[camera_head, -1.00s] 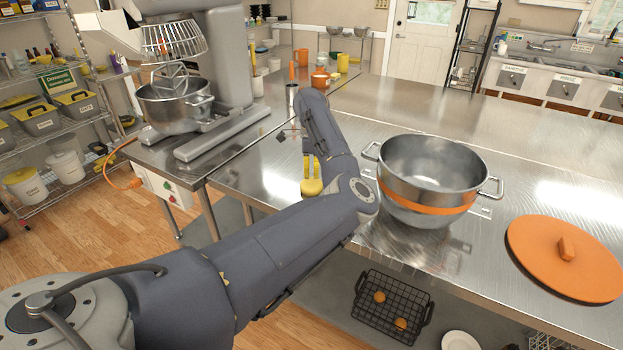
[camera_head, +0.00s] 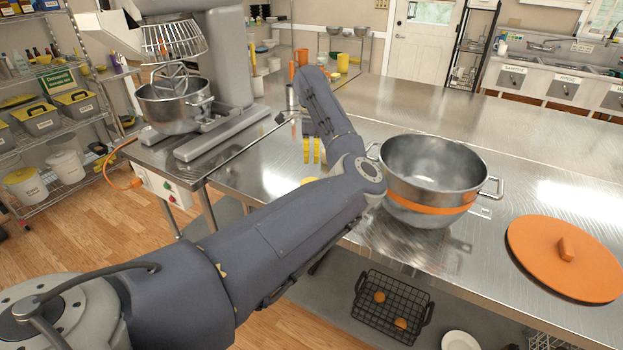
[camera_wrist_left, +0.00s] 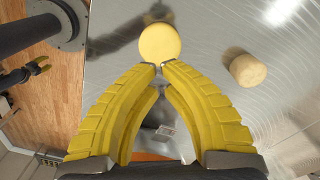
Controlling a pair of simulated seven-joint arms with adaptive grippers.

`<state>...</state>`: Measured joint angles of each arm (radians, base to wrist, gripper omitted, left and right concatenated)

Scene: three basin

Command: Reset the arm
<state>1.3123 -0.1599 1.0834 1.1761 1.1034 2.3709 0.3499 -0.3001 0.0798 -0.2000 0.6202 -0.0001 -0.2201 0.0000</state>
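My left gripper (camera_head: 312,160) hangs over the steel table left of the steel bowl, its yellow fingers pointing down. In the left wrist view its fingertips (camera_wrist_left: 160,68) meet with nothing seen between them. A round yellow thing (camera_wrist_left: 160,42) lies on the table just beyond the tips, apart from them; my arm mostly hides it in the head view (camera_head: 309,181). My right gripper (camera_wrist_left: 39,66) shows small at the left of the left wrist view, over the floor; its opening is too small to judge. It is out of the head view.
A steel bowl with an orange band (camera_head: 430,180) stands right of my left forearm. An orange lid (camera_head: 564,258) lies farther right. A beige cylinder (camera_wrist_left: 248,70) stands near the yellow thing. A mixer (camera_head: 225,70) is at the left.

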